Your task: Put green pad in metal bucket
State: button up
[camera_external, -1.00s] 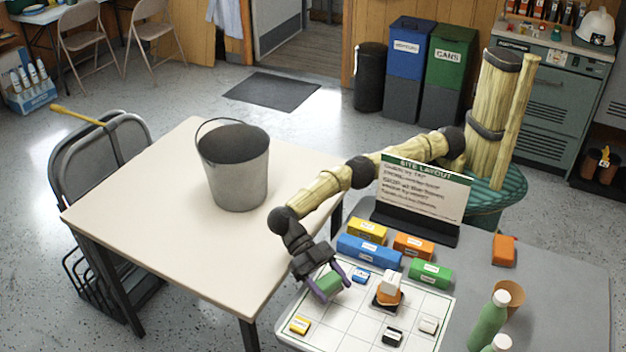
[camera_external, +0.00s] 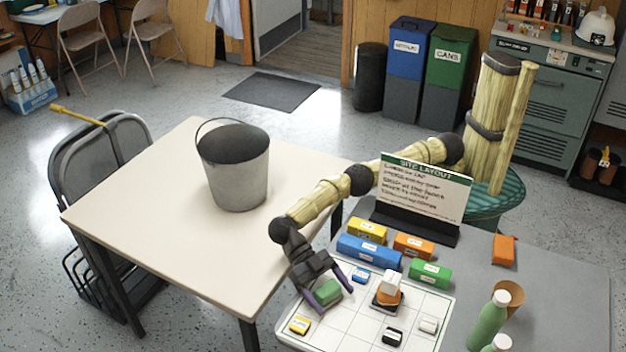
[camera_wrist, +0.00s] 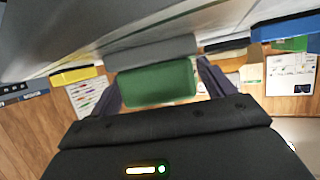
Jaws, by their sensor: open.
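The green pad (camera_external: 327,291) is a small green block at the left side of the white gridded board (camera_external: 346,325). My gripper (camera_external: 332,297) is open, with its purple-grey fingers on either side of the pad. In the wrist view the pad (camera_wrist: 157,84) lies between the two open fingers (camera_wrist: 160,88), with a small gap visible on its right. I cannot tell whether the pad touches the board. The grey metal bucket (camera_external: 236,175) stands upright on the beige table (camera_external: 150,230), its handle raised at the left; its inside is dark.
Near the pad are a small blue block (camera_external: 361,275), a yellow block (camera_external: 299,325) and a stack with a white block (camera_external: 390,281). Longer blocks (camera_external: 368,250) and a sign (camera_external: 424,190) stand behind. A green bottle (camera_external: 489,322) is at right. The table around the bucket is clear.

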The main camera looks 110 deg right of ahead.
aim_at(325, 285)
jog(key=shift+r, duration=0.1)
jog(key=shift+w+d+r, duration=0.1)
jog(key=shift+d+r, duration=0.05)
jog(key=p+v, duration=0.2)
jog(key=v, duration=0.5)
dwell(0.3)
jog(key=c, duration=0.5)
jog(key=shift+o, duration=0.2)
